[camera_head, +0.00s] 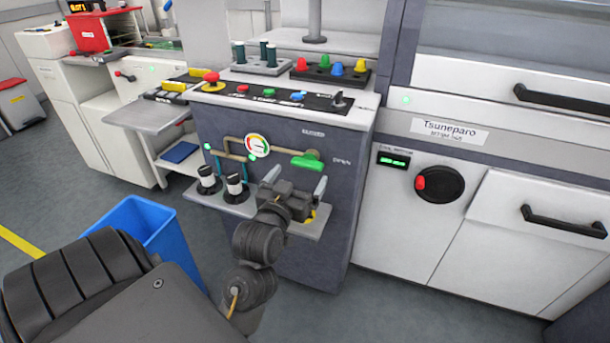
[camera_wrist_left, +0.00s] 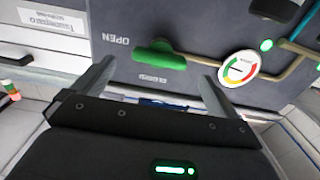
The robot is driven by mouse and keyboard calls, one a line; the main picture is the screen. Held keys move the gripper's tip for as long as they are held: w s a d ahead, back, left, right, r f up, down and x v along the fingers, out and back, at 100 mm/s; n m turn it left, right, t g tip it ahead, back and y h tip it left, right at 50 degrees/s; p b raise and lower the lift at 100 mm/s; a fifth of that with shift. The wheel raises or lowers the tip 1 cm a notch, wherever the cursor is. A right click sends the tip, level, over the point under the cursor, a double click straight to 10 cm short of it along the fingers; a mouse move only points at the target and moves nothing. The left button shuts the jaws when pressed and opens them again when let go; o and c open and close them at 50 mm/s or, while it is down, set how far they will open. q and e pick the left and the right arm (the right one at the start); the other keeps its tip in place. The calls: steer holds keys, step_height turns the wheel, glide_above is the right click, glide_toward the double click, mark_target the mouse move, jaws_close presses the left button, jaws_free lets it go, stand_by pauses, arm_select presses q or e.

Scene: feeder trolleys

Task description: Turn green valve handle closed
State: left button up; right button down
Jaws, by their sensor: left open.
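The green valve handle (camera_head: 307,162) lies roughly level on the dark front panel, at the end of a brass pipe. In the left wrist view the green handle (camera_wrist_left: 160,56) shows ahead of my fingers, beside the word OPEN. My left gripper (camera_head: 296,186) is just below and in front of the handle. Its two fingers are spread, and in the left wrist view the left gripper (camera_wrist_left: 155,88) has nothing between its fingertips. I cannot tell whether any finger touches the handle. My right gripper is not in view.
A round gauge (camera_head: 257,146) sits left of the handle; it also shows in the left wrist view (camera_wrist_left: 239,68). A small shelf (camera_head: 306,229) juts out below. Two black-and-white knobs (camera_head: 235,188) stand left. A blue bin (camera_head: 150,229) is on the floor. A white cabinet (camera_head: 385,225) stands right.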

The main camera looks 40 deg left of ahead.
mark_target(305, 167)
arm_select(q)
steer(key=shift+x, duration=2.3)
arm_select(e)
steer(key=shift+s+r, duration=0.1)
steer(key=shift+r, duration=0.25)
arm_select(q)
steer(key=c, duration=1)
